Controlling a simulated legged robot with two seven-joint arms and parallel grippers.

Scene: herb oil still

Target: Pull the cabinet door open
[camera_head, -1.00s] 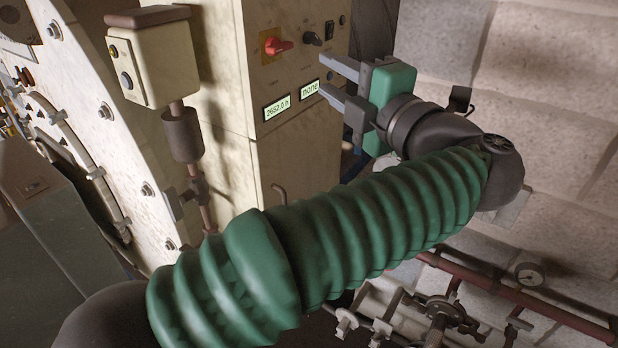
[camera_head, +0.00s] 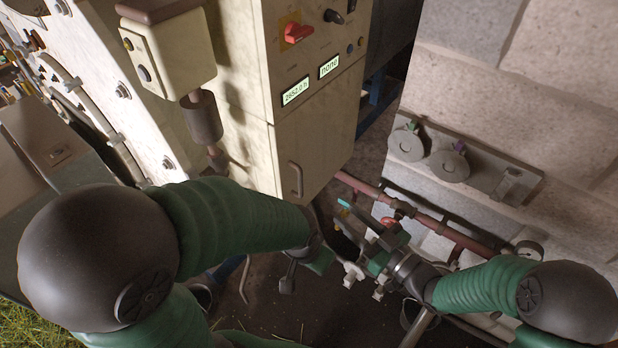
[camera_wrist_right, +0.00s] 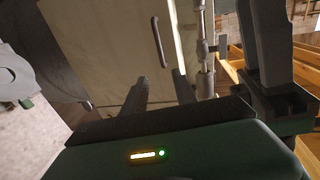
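The cabinet door (camera_head: 318,135) is the cream lower panel under the displays, and it looks shut. Its dark bar handle (camera_head: 296,179) stands upright near the panel's lower left edge. In the right wrist view the handle (camera_wrist_right: 158,42) is ahead of the fingertips, near the line of the gap between them. My right gripper (camera_head: 340,217) is below and to the right of the handle, with its fingers apart (camera_wrist_right: 160,80) and nothing between them. My left gripper (camera_head: 300,268) is low, below the handle, and partly hidden by its own arm; its finger opening is unclear.
A red switch (camera_head: 297,32) and green displays (camera_head: 295,91) are above the door. A cream box on a pipe (camera_head: 168,50) stands left of the cabinet. Red pipework (camera_head: 362,187) and round wall fittings (camera_head: 449,166) are to the right. My left forearm crosses below the cabinet.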

